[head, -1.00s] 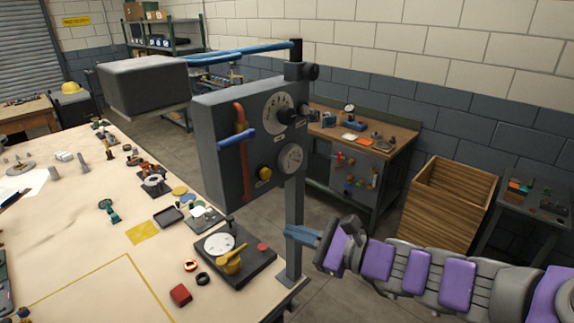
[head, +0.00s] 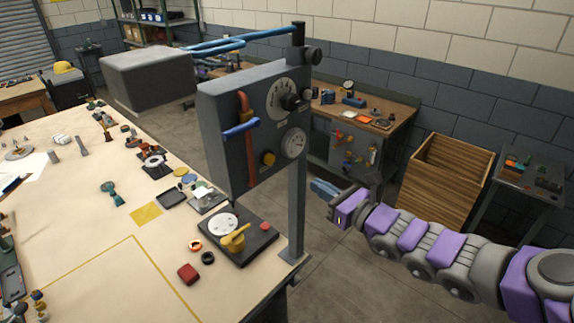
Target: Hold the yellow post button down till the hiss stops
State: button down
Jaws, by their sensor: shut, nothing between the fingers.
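The box is fixed to a grey upright post (head: 298,215) at the table's corner. My gripper (head: 322,189) is shut and empty.
The panel also carries a numbered dial (head: 283,100), a blue lever (head: 241,129) and an orange pipe (head: 246,105). A yellow-handled device (head: 235,238) sits on the cluttered table (head: 105,235). A wooden crate (head: 450,180) stands behind my arm.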

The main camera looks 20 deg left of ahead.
send_near(271, 160)
jog(key=p+x, duration=0.2)
jog(key=x, duration=0.5)
jog(key=shift+w+a+f, duration=0.1)
jog(key=shift+a+f, duration=0.05)
jog(key=shift+f, duration=0.05)
jog(key=shift+a, duration=0.35)
jog(key=shift+d+r, duration=0.1)
jog(key=shift+d, duration=0.7)
jog(key=shift+x, duration=0.8)
jog(key=shift+r, duration=0.1)
jog(key=shift+a, duration=0.25)
